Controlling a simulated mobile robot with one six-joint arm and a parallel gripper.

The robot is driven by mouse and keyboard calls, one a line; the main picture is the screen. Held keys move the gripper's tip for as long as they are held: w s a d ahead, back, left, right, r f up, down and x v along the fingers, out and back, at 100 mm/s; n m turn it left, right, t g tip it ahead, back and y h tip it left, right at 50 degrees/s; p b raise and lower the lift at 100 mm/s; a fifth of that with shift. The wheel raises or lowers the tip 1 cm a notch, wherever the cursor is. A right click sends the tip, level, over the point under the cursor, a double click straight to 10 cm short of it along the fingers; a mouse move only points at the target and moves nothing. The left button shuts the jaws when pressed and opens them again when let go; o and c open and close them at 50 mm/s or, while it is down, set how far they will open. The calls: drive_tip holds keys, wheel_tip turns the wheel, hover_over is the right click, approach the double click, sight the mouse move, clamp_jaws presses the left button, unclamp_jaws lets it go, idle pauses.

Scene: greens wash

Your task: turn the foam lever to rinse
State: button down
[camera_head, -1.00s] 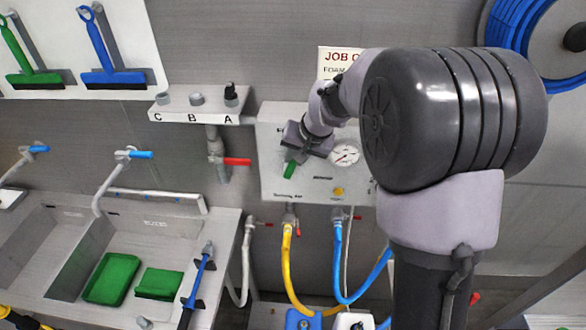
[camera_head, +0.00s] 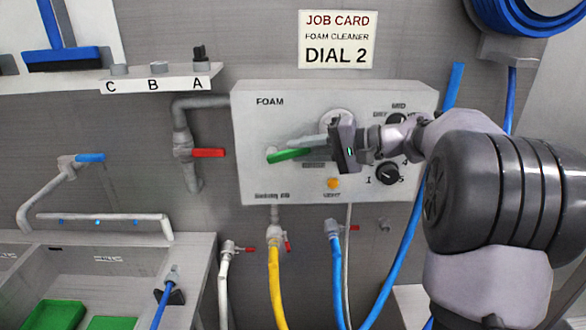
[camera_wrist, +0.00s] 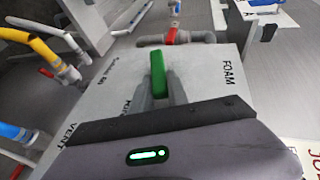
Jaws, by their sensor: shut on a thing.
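The foam lever (camera_head: 288,154) is a green handle on the pale FOAM panel (camera_head: 252,125). In the head view it lies nearly level, its free end to the left. In the wrist view the green lever (camera_wrist: 157,72) stands between the fingertips of my gripper (camera_wrist: 161,92). My gripper (camera_head: 303,146) reaches in from the right and is shut on the lever. The fingers and wrist hide part of the lever's right end and some panel lettering.
A gauge (camera_head: 338,120), partly covered, a yellow button (camera_head: 333,183) and dark knobs (camera_head: 387,174) are on the panel. A red-handled valve (camera_head: 207,153) is to its left. Yellow (camera_head: 274,275) and blue (camera_head: 338,280) hoses hang below. The job card (camera_head: 337,40) reads DIAL 2.

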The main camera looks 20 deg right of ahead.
wheel_tip(320, 180, down, 2)
drive_tip(key=y+b, duration=0.1)
drive_tip(key=b, duration=0.2)
drive_tip(key=m+t+y+b, duration=0.1)
drive_tip(key=b, duration=0.2)
drive_tip(key=shift+d+f+t+y, duration=0.2)
drive_tip(key=shift+t+y, duration=0.1)
drive_tip(key=shift+y, duration=0.1)
drive_tip(key=c, duration=1.3)
unclamp_jaws()
drive_tip(key=shift+a, duration=0.15)
drive_tip(key=p+v, duration=0.2)
drive_tip(key=v, duration=1.5)
drive_tip(key=shift+s+f+p, duration=0.1)
drive_tip(key=shift+s+p, duration=0.15)
drive_tip(key=shift+p, duration=0.1)
